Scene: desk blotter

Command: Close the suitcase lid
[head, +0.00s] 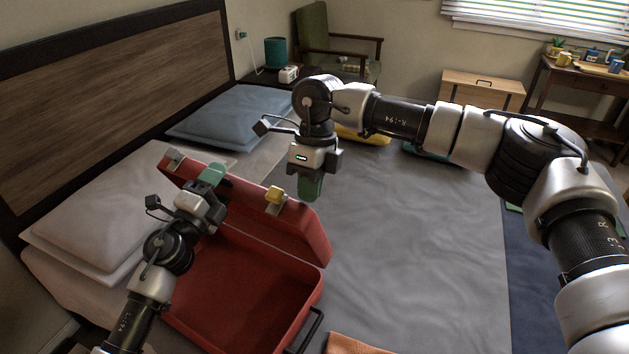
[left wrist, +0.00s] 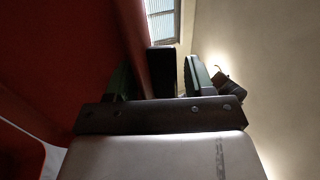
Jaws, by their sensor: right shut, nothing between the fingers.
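The red suitcase (head: 241,281) lies open on the bed, its base flat and its lid (head: 302,226) standing up along the far side. A latch (head: 275,197) shows on the lid's upper edge. My left gripper (head: 212,173) is at the lid's upper edge, between its latches. In the left wrist view, its green fingers (left wrist: 160,80) are apart, with the red lid (left wrist: 50,60) close at left. My right gripper (head: 310,188) is shut and empty, pointing down just beyond the lid's right part.
The suitcase handle (head: 307,331) is at the near right side of the base. An orange cloth (head: 355,344) lies at the bed's near side. Pillows (head: 232,114) are at left by the headboard (head: 110,85). The grey bedspread (head: 430,240) right of the suitcase is largely clear.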

